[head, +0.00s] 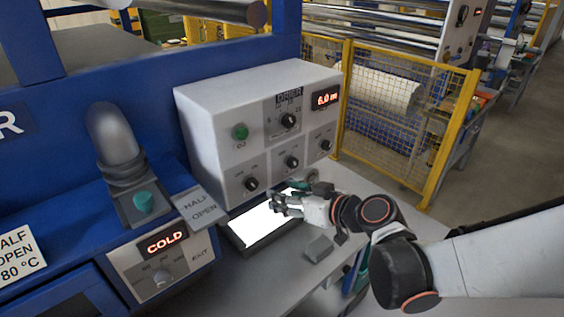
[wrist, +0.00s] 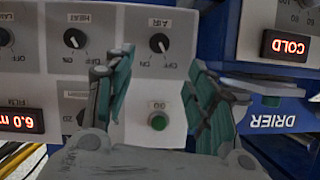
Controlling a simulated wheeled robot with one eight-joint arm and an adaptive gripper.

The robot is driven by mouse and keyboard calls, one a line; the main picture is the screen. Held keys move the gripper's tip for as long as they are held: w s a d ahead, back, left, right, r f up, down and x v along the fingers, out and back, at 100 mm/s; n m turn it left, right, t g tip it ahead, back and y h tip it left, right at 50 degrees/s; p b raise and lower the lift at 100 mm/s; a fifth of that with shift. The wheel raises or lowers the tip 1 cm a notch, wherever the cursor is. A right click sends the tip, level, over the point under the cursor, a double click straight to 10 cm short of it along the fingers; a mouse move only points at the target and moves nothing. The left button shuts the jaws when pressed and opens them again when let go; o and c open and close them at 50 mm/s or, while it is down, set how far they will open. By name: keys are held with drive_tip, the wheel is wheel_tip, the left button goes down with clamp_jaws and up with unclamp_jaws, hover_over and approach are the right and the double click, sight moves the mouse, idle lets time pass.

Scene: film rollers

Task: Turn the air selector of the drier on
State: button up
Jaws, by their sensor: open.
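The drier's white control box (head: 210,110) stands on the bench in the head view. Its air selector (head: 250,183) is the black knob at the lower left of the front. In the upside-down wrist view the air selector (wrist: 159,42) sits beyond my fingertips, its white mark slanting toward the lower right, the side of the OFF label. My gripper (head: 283,203) is in front of the box, to the right of and below the air selector. In the wrist view my gripper (wrist: 160,78) has its green-padded fingers spread, with nothing between them.
A heat selector (wrist: 74,39) is beside the air selector. A green button (wrist: 158,121) shows between my fingers. A bright lit panel (head: 262,222) lies on the bench below the box. A COLD display unit (head: 165,245) stands at left. A yellow mesh fence (head: 390,110) stands behind.

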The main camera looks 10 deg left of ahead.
sight(255, 187)
drive_tip(key=b+x, duration=0.1)
drive_tip(key=x, duration=1.1)
drive_tip(key=shift+w+a+f, duration=0.2)
drive_tip(key=shift+a, duration=0.1)
drive_tip(key=c, duration=1.1)
